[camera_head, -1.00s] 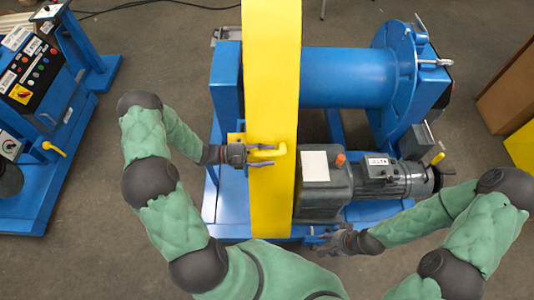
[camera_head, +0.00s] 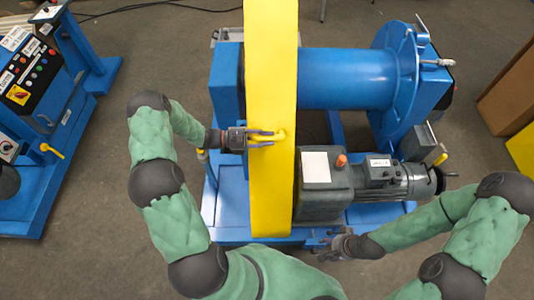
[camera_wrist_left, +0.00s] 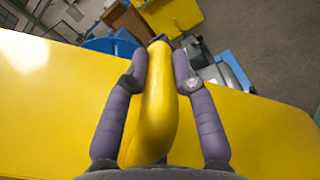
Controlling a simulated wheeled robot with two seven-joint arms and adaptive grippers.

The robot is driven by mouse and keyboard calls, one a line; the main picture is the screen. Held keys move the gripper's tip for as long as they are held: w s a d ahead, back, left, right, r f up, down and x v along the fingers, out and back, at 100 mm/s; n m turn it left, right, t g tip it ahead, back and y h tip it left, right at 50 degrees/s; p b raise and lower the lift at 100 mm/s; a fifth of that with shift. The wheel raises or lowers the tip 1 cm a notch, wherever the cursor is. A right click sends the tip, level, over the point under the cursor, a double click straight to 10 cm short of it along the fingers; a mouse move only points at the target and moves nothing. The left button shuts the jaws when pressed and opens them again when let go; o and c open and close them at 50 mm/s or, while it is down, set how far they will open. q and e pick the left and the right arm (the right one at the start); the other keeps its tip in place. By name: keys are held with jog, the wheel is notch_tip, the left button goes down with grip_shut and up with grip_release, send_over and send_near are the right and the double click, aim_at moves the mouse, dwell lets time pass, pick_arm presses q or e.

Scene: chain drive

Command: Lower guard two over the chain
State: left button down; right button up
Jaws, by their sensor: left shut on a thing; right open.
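The yellow guard (camera_head: 270,195) is a long upright panel in the head view, running from the top edge down to the blue base. It stands in front of the left end of the blue drum. My left gripper (camera_head: 270,138) is shut on the guard's yellow handle (camera_wrist_left: 157,100); in the left wrist view its two fingers (camera_wrist_left: 157,85) lie on both sides of the handle. The chain is hidden behind the guard. My right gripper (camera_head: 335,247) is open and empty near the front edge of the base, below the motor.
A blue drum (camera_head: 345,78) with a flange (camera_head: 405,75) stands right of the guard. A grey gearbox and motor (camera_head: 320,190) sit close to the guard's right side. A blue control stand (camera_head: 30,75) is at the far left. Grey floor (camera_head: 140,70) is clear between.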

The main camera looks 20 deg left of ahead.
pick_arm(q)
jog(key=w+a+f+n+b, duration=0.1)
jog(key=w+a+f+b, duration=0.2)
jog(key=w+b, duration=0.3)
jog(key=w+a+f+n+b, duration=0.1)
jog(key=w+a+f+b, duration=0.1)
jog(key=w+b, duration=0.4)
jog(key=w+a+f+n+b, duration=0.2)
jog(key=w+a+b, duration=0.3)
jog(key=w, duration=0.3)
jog(key=shift+f+b, duration=0.65)
jog(key=shift+f, duration=0.15)
jog(key=shift+w, duration=0.1)
jog(key=c, duration=1.4)
grip_release()
jog(key=shift+r, duration=0.1)
jog(key=o, duration=0.4)
jog(key=shift+w, duration=0.3)
